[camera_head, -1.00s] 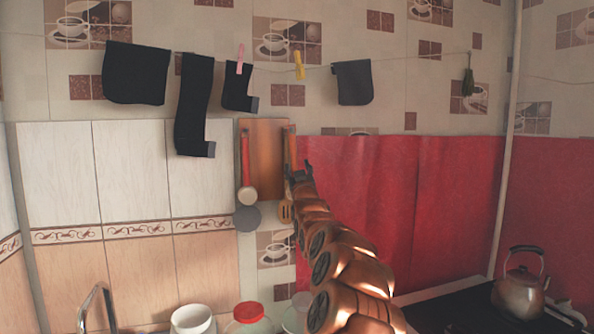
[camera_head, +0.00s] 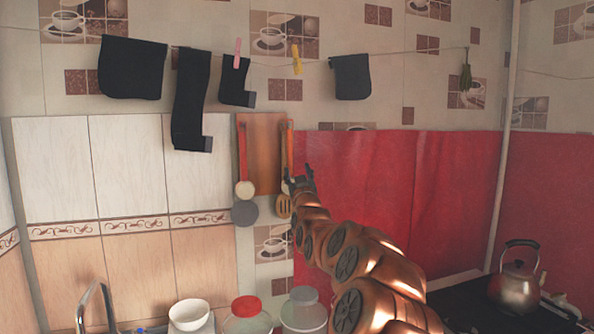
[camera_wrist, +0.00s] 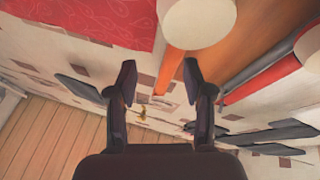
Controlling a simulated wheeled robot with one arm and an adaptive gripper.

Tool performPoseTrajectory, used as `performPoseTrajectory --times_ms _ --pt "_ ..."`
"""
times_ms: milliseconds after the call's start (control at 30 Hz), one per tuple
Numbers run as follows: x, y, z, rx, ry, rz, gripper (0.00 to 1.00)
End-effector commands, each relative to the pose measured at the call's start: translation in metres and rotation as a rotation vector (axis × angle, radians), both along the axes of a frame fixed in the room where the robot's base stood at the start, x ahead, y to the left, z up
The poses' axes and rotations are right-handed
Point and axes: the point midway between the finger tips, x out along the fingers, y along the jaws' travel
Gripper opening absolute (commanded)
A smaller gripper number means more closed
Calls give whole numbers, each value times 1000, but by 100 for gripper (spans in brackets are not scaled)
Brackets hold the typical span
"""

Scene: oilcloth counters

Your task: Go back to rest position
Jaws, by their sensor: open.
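My gripper (camera_head: 301,178) is raised in front of the wall in the head view, just right of the wooden board with the hanging utensils. In the wrist view my gripper (camera_wrist: 158,85) has its two dark fingers spread apart, with nothing between them. My copper-coloured arm reaches up to it from the lower right.
A wooden board (camera_head: 262,150), a red-handled utensil (camera_head: 243,150) and a slotted spatula (camera_head: 284,206) hang close by. Dark cloths (camera_head: 132,68) hang on a line above. A white bowl (camera_head: 189,314), a red-lidded jar (camera_head: 247,308) and a kettle (camera_head: 517,283) stand below.

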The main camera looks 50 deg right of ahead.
Motion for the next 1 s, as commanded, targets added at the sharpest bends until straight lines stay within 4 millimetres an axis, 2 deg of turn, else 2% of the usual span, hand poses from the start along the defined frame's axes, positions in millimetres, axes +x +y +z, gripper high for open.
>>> performPoseTrajectory --times_ms 300,767,867,967,1000 --pt "-16 12 -8 1 1 1 51" --pt "-18 17 -11 3 5 5 51" --pt "-9 29 -16 23 27 32 51" --pt "7 56 -27 70 81 88 51" --pt "14 71 -32 91 107 115 51"
